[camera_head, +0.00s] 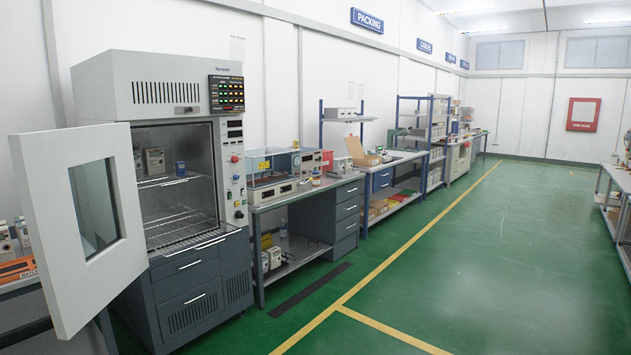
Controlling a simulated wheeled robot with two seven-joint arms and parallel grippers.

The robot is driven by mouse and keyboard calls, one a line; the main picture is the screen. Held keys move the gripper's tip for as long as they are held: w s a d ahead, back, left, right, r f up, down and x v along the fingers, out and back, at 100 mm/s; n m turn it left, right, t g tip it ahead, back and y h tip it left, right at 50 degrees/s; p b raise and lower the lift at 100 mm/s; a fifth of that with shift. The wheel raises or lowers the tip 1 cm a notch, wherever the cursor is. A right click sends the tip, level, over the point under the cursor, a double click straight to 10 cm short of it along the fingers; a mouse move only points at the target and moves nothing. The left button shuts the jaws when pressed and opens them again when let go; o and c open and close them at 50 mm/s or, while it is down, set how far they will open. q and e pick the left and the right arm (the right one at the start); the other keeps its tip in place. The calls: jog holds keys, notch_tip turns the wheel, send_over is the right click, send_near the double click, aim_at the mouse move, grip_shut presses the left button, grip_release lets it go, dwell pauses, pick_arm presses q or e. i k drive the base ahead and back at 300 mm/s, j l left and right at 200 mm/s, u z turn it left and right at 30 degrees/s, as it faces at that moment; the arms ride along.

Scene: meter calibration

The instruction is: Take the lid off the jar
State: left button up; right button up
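I cannot make out a jar or a lid with certainty. A small upright item (316,179) stands near the front of the grey workbench (290,194), right of a glass-sided instrument (272,170). It is too small to tell whether it is a jar or has a lid. Neither of my grippers is in view.
A tall oven cabinet (190,215) stands at left with its white door (75,215) swung wide open. Small meters (154,160) sit on its upper rack. An open cardboard box (362,152) lies on a farther bench. The green floor (440,250) at centre and right is clear.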

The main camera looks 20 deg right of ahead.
aim_at(316, 181)
jog(key=i+l+z, duration=0.3)
jog(key=i, duration=0.3)
jog(key=i+l+z, duration=0.3)
jog(key=i, duration=0.3)
jog(key=i+z, duration=0.3)
jog(key=i, duration=3.05)
